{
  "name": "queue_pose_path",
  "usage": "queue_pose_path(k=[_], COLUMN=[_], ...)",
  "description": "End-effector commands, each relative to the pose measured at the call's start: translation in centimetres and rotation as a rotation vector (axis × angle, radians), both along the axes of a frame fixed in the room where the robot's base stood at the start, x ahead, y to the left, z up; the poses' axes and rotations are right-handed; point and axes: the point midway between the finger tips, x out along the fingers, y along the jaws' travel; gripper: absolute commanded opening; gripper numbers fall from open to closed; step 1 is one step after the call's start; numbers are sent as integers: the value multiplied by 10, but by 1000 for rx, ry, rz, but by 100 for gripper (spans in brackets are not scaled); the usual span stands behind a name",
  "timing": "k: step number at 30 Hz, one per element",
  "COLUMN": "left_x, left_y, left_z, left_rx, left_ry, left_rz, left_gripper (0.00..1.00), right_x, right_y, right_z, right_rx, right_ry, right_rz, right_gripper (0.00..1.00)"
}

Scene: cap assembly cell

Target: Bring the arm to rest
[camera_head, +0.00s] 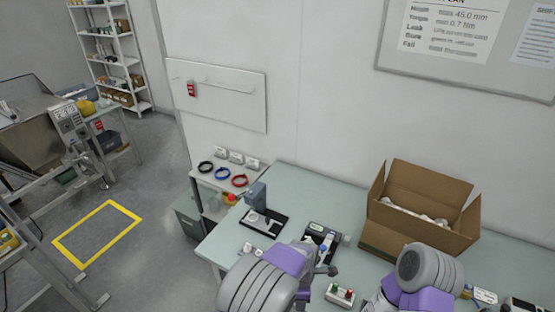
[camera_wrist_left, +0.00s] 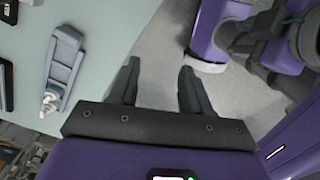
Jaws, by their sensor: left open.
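My left gripper (camera_wrist_left: 158,75) is open in the left wrist view, with its two dark fingers apart and nothing between them. It hangs beside the edge of the pale green table (camera_wrist_left: 105,30), with grey floor showing past the fingertips.
An open cardboard box (camera_head: 395,241) stands on the table (camera_head: 290,183). A grey fixture (camera_wrist_left: 64,62) lies left of my left gripper.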

Motion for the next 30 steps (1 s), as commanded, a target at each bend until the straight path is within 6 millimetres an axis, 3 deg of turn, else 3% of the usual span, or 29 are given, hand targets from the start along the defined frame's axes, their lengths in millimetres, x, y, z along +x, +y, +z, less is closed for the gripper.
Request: queue_pose_path(k=[8,12,15,18,22,30], left_x=[-27,-62,-90,-118,-147,-169], left_y=[83,122,142,154,162,165], left_z=[-114,-171,-203,-227,-244,-250], left_rx=[-78,-152,-205,-251,-286,-290], left_ry=[26,1,-42,-103,-197,-314], left_rz=[-315,-555,-727,-892,-1073,-1255], left_gripper=[48,48,48,48,48,48], right_x=[-2,-2,-2,-2,-2,-2], right_y=[0,0,0,0,0,0], right_z=[-38,-61,-76,-91,-106,-117], right_rx=[1,0,0,0,1,1], right_ry=[3,2,2,2,3,3], right_rz=[0,1,1,0,0,1], right_gripper=[43,43,43,43,43,43])
